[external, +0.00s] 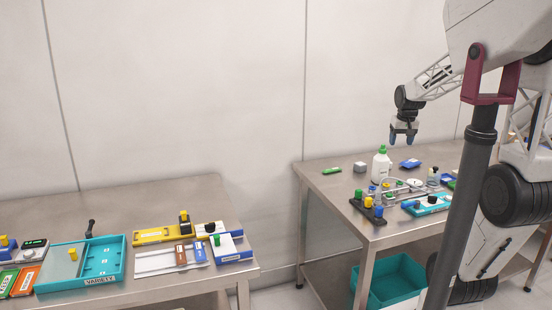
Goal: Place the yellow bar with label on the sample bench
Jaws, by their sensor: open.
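A long yellow bar (158,236) with a small pale label lies on the left steel bench (195,190), near its right half. A dark knob-like part stands at the bar's right end. My gripper (403,138) is open and empty, pointing down above the right steel bench (322,184), near the white bottle. It is far to the right of the yellow bar. No sign tells me which bench is the sample bench.
A teal tray marked VARIETY (122,268), a white panel (158,262) and a blue-and-white box (232,247) crowd around the bar. The right bench holds a green-capped white bottle (382,166), a grey cube (360,167) and several small items. A teal bin (390,289) sits below.

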